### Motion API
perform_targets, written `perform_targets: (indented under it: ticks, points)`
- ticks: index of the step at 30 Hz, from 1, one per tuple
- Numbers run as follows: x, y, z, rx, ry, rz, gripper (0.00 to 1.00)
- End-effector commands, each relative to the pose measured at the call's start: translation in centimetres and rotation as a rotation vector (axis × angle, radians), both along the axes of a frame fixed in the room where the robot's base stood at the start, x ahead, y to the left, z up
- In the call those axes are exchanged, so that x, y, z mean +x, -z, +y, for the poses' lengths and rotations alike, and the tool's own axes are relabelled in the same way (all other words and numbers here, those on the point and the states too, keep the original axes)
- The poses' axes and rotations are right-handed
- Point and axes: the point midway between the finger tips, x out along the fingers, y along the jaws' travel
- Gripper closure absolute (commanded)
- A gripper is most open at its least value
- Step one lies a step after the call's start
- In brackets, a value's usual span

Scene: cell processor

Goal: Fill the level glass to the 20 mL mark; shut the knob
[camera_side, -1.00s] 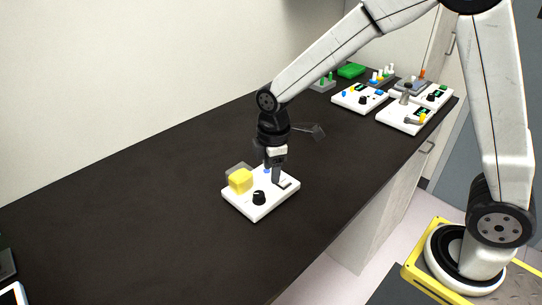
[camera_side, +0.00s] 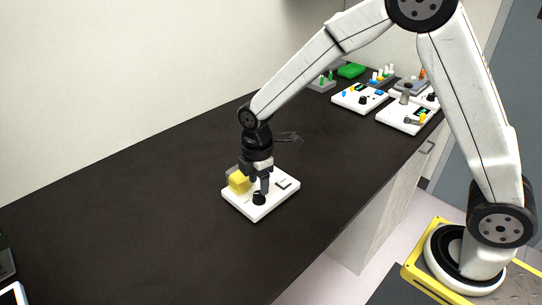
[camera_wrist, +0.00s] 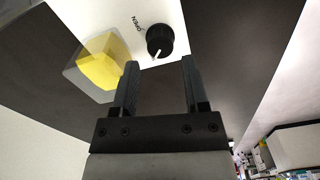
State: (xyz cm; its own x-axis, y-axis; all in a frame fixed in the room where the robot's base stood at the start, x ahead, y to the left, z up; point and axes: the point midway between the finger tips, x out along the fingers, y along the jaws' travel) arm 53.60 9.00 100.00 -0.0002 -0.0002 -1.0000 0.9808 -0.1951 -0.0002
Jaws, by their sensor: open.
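The black knob (camera_side: 259,199) stands on the front part of a white box (camera_side: 273,206) on the dark bench. In the wrist view the knob (camera_wrist: 160,40) has a white pointer line directed down and slightly left, away from the word OPEN printed on its left. The level glass (camera_wrist: 97,68) is a clear block with yellow contents; it shows beside my gripper in the side view (camera_side: 238,181). Its scale marks cannot be read. My gripper (camera_wrist: 158,66) is open and empty, with the knob just beyond its fingertips. In the side view my gripper (camera_side: 258,185) hangs above the knob.
Several white instrument boxes (camera_side: 361,98) stand at the far right end of the bench, near a green block (camera_side: 351,70). The dark bench (camera_side: 130,210) around the white box is clear. A tablet-like thing (camera_side: 14,294) is at the lower left edge.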

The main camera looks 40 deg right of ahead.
Motion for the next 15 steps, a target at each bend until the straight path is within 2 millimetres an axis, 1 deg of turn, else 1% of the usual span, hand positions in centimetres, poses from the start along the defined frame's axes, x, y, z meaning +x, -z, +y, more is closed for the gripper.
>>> perform_targets:
  ticks: [3,6,10,15]
  points:
    - [-0.1,1.6,0.0,0.000,0.000,0.003,0.42]
    - [-0.1,2.6,0.0,0.000,0.001,0.003,0.42]
    - [0.0,3.6,0.0,-0.001,0.001,0.001,0.42]
    - [0.0,4.1,0.0,0.000,0.001,-0.001,0.42]
